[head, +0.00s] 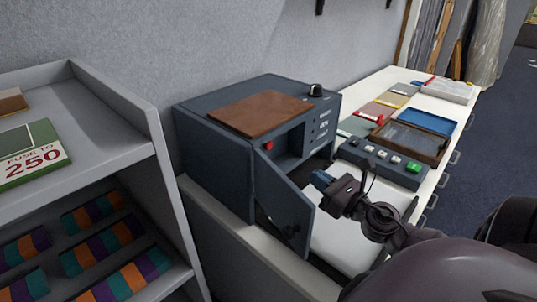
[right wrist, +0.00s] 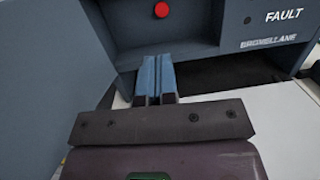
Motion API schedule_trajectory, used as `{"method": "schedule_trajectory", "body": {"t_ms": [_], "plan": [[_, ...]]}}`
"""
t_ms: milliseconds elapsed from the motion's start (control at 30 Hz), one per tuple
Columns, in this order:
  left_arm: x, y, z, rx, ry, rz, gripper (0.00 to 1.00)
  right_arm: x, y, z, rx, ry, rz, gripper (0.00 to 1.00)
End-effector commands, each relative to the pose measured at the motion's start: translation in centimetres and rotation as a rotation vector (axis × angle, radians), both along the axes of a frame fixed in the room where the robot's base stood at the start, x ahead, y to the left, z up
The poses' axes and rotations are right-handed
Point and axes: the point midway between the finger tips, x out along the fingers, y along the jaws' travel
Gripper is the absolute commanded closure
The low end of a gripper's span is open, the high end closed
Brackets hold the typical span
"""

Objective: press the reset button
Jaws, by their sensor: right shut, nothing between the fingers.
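A blue-grey machine box (head: 215,160) stands on the table with its front door (head: 280,205) swung open. A small round red button (head: 268,146) sits in the recess behind the door; it also shows at the top of the right wrist view (right wrist: 161,10). I cannot read a label on it. My right gripper (head: 320,178) is shut and empty, to the right of the door and apart from the button. In the right wrist view its blue fingers (right wrist: 158,62) lie together, pointing toward the recess below the button. My left gripper is not in view.
The open door stands left of my right gripper. A brown board (head: 258,113) and a black knob (head: 315,89) are on the box top. A control strip with several buttons (head: 380,163) and trays (head: 415,138) lie to the right. A grey shelf (head: 125,135) stands left.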

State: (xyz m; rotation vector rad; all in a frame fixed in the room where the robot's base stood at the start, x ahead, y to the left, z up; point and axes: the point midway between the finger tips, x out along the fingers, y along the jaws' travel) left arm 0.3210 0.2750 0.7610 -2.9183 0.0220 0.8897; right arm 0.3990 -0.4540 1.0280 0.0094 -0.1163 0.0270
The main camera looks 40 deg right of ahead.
Motion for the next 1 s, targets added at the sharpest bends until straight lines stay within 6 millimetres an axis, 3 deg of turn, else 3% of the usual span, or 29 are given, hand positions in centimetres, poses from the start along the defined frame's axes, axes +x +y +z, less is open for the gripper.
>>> {"method": "schedule_trajectory", "body": {"t_ms": [100, 567, 767, 1000], "plan": [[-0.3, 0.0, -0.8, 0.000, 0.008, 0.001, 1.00, 0.0, 0.0, -0.9, -0.009, 0.010, 0.002, 1.00], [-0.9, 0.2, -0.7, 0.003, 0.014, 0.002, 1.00, 0.2, 0.0, -0.8, -0.008, 0.009, 0.003, 1.00], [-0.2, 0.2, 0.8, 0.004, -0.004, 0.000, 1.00, 2.2, 0.1, -0.3, -0.009, 0.006, 0.005, 1.00], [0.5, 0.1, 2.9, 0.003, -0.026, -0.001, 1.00, 6.1, 0.2, 0.2, -0.009, 0.006, 0.004, 1.00]]}}
